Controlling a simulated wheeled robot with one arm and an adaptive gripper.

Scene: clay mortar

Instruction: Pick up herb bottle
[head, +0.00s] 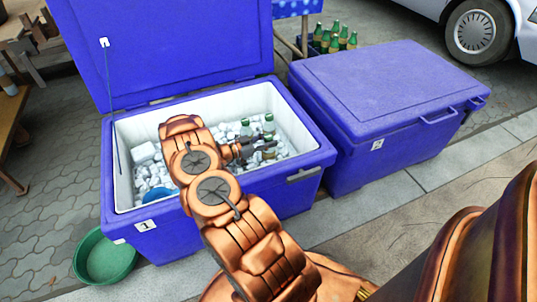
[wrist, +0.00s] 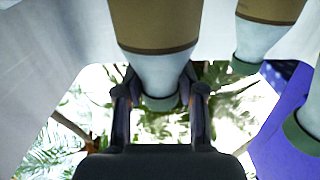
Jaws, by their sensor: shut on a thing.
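My gripper (head: 268,144) reaches into the open blue cooler from the left in the head view. Its fingers are shut on a bottle with a green top (head: 269,123), which appears to stand upright among the ice. In the wrist view, which looks upside down, my gripper (wrist: 160,98) has a finger on each side of the neck of this pale bottle with a brown label (wrist: 160,70). Another bottle (head: 246,127) stands just left of it; the fingers partly hide its lower part. The herb label cannot be read.
The open cooler (head: 225,205) holds white ice and a blue round item (head: 157,194). A closed blue cooler (head: 385,85) stands to the right. A green basin (head: 105,258) lies at front left. More green bottles (head: 335,40) stand behind. Other bottles (wrist: 262,40) are close beside the held one.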

